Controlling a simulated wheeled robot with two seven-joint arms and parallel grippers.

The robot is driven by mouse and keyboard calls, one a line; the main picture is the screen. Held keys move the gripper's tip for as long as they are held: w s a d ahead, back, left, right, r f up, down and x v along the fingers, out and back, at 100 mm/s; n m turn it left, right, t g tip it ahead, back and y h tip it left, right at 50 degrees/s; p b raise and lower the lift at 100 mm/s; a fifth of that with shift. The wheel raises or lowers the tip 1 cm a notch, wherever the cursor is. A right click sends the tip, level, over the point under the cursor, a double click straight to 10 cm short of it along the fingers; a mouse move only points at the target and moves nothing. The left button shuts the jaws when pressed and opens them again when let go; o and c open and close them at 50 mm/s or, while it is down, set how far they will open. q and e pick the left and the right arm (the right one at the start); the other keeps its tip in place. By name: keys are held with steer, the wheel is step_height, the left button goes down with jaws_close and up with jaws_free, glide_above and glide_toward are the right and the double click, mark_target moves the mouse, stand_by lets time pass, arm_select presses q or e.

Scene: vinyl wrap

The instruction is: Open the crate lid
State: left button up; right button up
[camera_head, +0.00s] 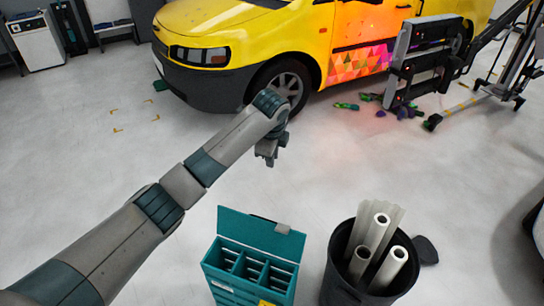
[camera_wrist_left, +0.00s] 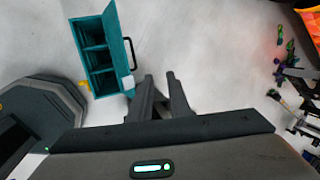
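The teal crate (camera_head: 236,285) stands on the floor at the bottom middle of the head view, with its inner compartments showing. Its lid (camera_head: 255,232) stands raised along the far side, with a dark handle on its outer face. The crate (camera_wrist_left: 88,30) also shows at the upper left of the left wrist view, with the lid (camera_wrist_left: 118,40) upright along its right side. My left gripper (camera_head: 268,157) is in the air beyond the crate, pointing down. Its fingers (camera_wrist_left: 160,77) are apart, with nothing between them, and clear of the lid. My right gripper is not in view.
A black bin (camera_head: 340,280) with white rolls (camera_head: 378,235) stands right of the crate. A yellow van (camera_head: 230,40) is parked at the back, with a dark panelled machine (camera_head: 425,60) beside it. Small colourful scraps (camera_head: 347,106) lie near the van. The middle floor is clear.

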arm_select(q)
steer(key=shift+v, duration=0.85)
